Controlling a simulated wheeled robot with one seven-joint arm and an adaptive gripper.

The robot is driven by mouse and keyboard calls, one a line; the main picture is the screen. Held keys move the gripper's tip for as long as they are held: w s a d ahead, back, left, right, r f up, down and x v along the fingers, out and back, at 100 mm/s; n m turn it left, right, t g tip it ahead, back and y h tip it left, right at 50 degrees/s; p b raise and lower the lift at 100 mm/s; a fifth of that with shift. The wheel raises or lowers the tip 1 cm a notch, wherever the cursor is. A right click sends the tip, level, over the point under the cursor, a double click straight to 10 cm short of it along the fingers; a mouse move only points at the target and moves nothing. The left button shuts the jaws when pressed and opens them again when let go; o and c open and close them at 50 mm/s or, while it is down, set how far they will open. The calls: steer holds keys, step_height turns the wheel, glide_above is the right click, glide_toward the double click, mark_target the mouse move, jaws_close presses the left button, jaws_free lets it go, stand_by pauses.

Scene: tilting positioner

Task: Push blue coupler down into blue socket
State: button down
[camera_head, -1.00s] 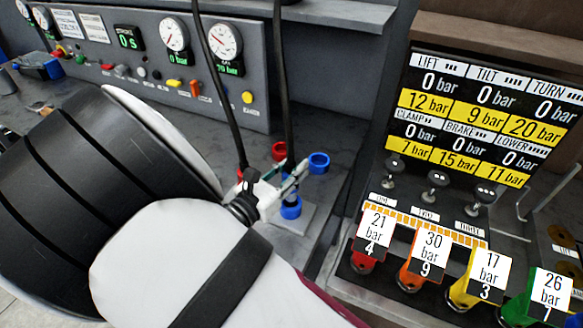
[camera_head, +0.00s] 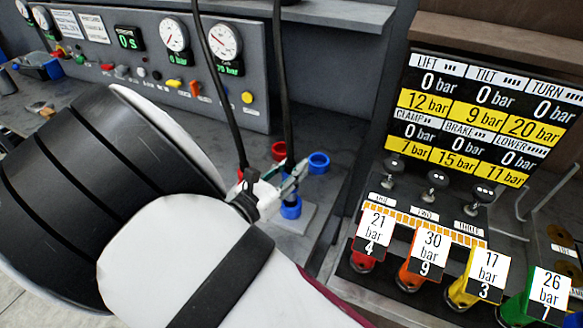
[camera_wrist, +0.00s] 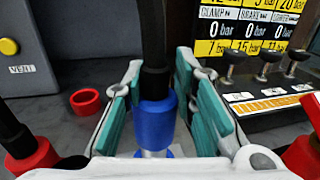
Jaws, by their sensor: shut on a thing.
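The blue coupler (camera_wrist: 154,125) hangs upright on a black hose between the teal-padded fingers of my gripper (camera_wrist: 157,95) in the wrist view. My gripper (camera_head: 289,182) is shut on it. Just below the coupler a short silver part shows, then a blue rim (camera_wrist: 150,154), which looks like the blue socket. The coupler is above this rim; how far the silver part reaches in is hidden. In the head view, blue (camera_head: 291,208) shows under my fingers on a light plate; coupler and socket are hard to tell apart there.
A red ring (camera_wrist: 86,102) and a blue ring (camera_head: 318,162) stand close behind my gripper. A second black hose (camera_head: 222,95) runs down beside it. Red parts (camera_wrist: 35,155) flank the wrist view. A gauge panel (camera_head: 140,65) is behind; a lever block (camera_head: 425,225) stands right.

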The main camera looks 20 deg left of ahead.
steer(key=shift+f+b, duration=1.15)
steer(key=shift+f, duration=1.4)
steer(key=c, duration=1.2)
jaws_free()
steer(key=v, duration=1.2)
